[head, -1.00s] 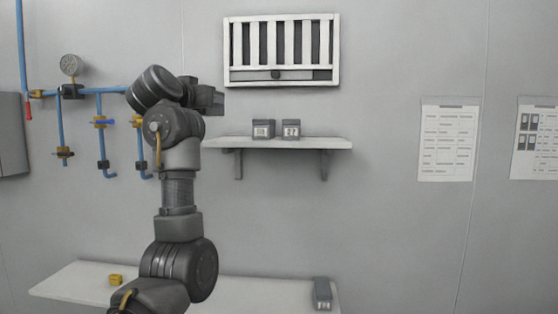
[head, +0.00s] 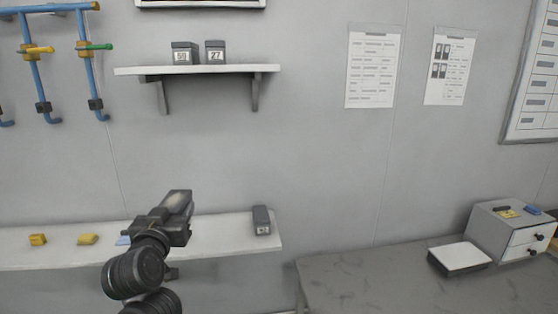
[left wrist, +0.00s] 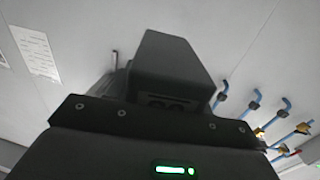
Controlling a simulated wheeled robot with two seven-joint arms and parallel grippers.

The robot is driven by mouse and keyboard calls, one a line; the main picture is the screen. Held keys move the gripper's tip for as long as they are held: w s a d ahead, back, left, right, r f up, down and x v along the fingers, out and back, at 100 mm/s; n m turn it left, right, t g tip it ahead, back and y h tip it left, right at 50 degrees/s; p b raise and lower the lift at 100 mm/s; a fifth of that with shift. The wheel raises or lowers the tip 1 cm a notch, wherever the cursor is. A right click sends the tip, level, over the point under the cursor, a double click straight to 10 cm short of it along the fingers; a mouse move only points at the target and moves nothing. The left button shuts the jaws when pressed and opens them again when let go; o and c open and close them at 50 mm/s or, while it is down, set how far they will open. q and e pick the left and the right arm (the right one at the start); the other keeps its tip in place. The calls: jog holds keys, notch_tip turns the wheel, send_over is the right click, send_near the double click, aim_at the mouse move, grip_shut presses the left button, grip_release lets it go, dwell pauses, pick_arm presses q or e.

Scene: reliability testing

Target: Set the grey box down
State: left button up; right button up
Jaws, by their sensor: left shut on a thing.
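My left gripper (head: 172,225) is in front of the lower shelf (head: 215,232), shut on a grey box (head: 178,201). The box is tilted and points up and to the right in the head view. In the left wrist view the grey box (left wrist: 170,65) stands out beyond the gripper's dark front edge, and its markings are partly hidden. I cannot tell how far it is from the shelf. My right gripper is out of view.
The upper shelf (head: 200,69) holds two labelled grey boxes (head: 185,53). A yellow block (head: 37,240), a flat yellow piece (head: 88,239) and a blue piece (head: 123,240) lie left on the lower shelf. At right, a table (head: 390,280) carries a white-topped tray (head: 459,257) and a drawer unit (head: 510,232).

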pick_arm(q)
jog(key=s+d+f, duration=0.2)
jog(key=s+f, duration=1.2)
jog(key=f, duration=0.2)
jog(key=shift+s+f+h+b, duration=0.25)
jog(key=shift+f+h+b, duration=0.05)
jog(key=shift+b, duration=0.05)
